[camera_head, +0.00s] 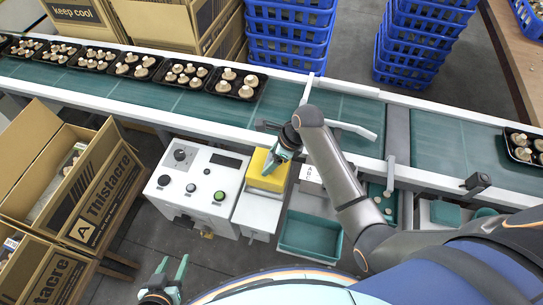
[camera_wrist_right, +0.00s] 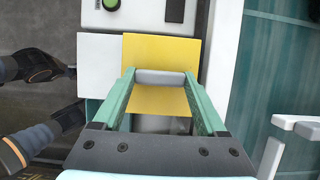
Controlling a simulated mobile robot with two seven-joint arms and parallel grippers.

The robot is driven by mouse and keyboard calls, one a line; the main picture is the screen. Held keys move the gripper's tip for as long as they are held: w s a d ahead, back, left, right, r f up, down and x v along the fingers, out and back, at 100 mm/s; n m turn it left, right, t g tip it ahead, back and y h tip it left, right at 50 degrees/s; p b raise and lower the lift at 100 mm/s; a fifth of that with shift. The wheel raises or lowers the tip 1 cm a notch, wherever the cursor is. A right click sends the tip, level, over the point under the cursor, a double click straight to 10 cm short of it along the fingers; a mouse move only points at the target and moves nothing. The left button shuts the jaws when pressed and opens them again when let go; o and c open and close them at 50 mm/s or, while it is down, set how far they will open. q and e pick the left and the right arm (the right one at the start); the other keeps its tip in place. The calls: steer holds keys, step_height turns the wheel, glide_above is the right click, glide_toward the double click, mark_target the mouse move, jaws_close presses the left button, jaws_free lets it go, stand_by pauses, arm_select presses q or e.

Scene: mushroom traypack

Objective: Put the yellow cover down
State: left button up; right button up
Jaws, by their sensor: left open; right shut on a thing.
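The yellow cover (camera_head: 266,175) is over the white unit (camera_head: 257,213) beside the control box. In the right wrist view the cover (camera_wrist_right: 160,52) is a flat yellow plate with a grey handle (camera_wrist_right: 165,77). My right gripper (camera_head: 277,158) is shut on that handle, with one green finger at each end; it also shows in the right wrist view (camera_wrist_right: 159,78). I cannot tell whether the cover rests on the unit or is held just above it. My left gripper (camera_head: 172,270) is open and empty at the lower left, well away from the cover.
The control box (camera_head: 198,180) with buttons stands just left of the cover. A green tray (camera_head: 310,233) is to its right. The conveyor (camera_head: 190,100) runs behind, with black trays of mushrooms. Open cardboard boxes (camera_head: 98,195) stand at the left, blue crates (camera_head: 290,38) at the back.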

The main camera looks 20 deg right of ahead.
steer(key=shift+f, duration=0.55)
steer(key=o, duration=1.5)
steer(key=shift+o, duration=0.2)
steer(key=v, duration=1.3)
steer(key=shift+w+r, duration=0.1)
